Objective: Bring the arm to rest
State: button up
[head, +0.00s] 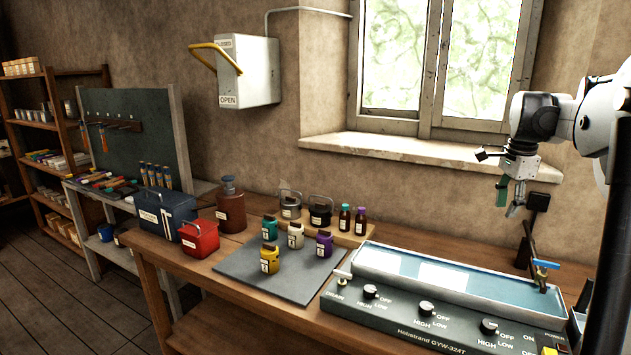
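My arm reaches in from the right edge in the head view, in front of the window. My gripper (511,204) hangs down from it above the right end of the grey control unit (420,308). Its two fingers show apart, with a greenish piece on the left one. I see nothing between them. The gripper appears clear of the unit and its blue-handled tap (545,265).
The workbench (190,268) carries a grey mat (290,283) with several small labelled jars, a red box (199,239), a blue box (165,213) and a brown bottle (230,207). A yellow-levered switch box (247,70) hangs on the wall. Open air surrounds my gripper's left side.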

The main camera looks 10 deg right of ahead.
jog(key=s+a+n+t, duration=0.1)
jog(key=s+a+n, duration=0.15)
jog(key=a, duration=0.65)
jog(key=s+a+n+t, duration=0.15)
jog(key=a+n, duration=0.25)
jog(key=a, duration=0.5)
jog(key=s+a+n, duration=0.2)
jog(key=a+n, duration=0.2)
jog(key=a, duration=0.5)
jog(key=s+a+f+n+t, duration=0.1)
jog(key=s+a+f+n, duration=0.4)
jog(key=s+a, duration=0.2)
jog(key=s+a+f+n+t+y, duration=0.1)
jog(key=s+a+f+n+t, duration=0.1)
jog(key=s+a+f+n, duration=0.3)
jog(key=s+a+f, duration=0.1)
jog(key=s+a, duration=0.2)
jog(key=a, duration=0.3)
jog(key=shift+s, duration=0.15)
